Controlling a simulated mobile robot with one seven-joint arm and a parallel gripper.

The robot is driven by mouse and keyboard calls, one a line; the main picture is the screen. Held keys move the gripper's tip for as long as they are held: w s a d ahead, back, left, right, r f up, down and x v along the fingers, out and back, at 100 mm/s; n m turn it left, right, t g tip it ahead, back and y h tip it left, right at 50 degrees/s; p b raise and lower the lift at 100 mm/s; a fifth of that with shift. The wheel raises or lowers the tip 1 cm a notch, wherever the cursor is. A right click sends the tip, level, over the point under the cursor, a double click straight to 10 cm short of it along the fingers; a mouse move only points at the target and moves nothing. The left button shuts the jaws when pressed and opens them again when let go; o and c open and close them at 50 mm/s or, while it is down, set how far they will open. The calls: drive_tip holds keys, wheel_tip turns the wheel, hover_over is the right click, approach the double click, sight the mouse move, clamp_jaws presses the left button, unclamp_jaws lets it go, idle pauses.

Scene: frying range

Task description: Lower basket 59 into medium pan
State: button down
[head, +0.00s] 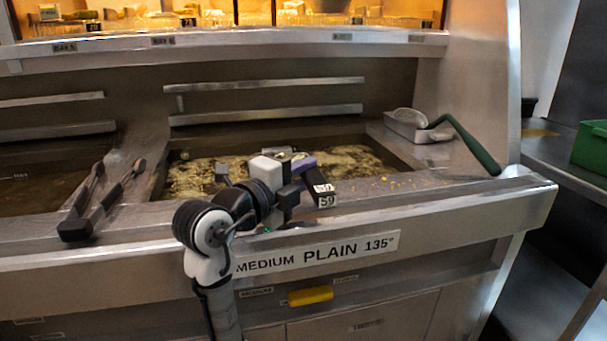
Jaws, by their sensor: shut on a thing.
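The medium pan (345,158) is a sunken fryer well with bubbling yellowish oil, above the front label "MEDIUM PLAIN 135°". My gripper (291,172) is over the pan's front edge, shut on the handle of basket 59 (322,187). The handle is black with a purple part, and its end carries white number tags that look like 59 but are blurred. The basket's body is mostly hidden behind my gripper, so I cannot tell how deep it sits in the oil.
A scoop with a green handle (465,142) rests on a small metal tray (415,130) at the right. Black-handled tools (100,200) lie left of the pan. A yellow handle (310,295) is on the front panel. A green bin (590,147) stands far right.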

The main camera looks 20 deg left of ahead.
drive_tip(key=c, duration=1.2)
unclamp_jaws()
drive_tip(key=shift+o, duration=0.2)
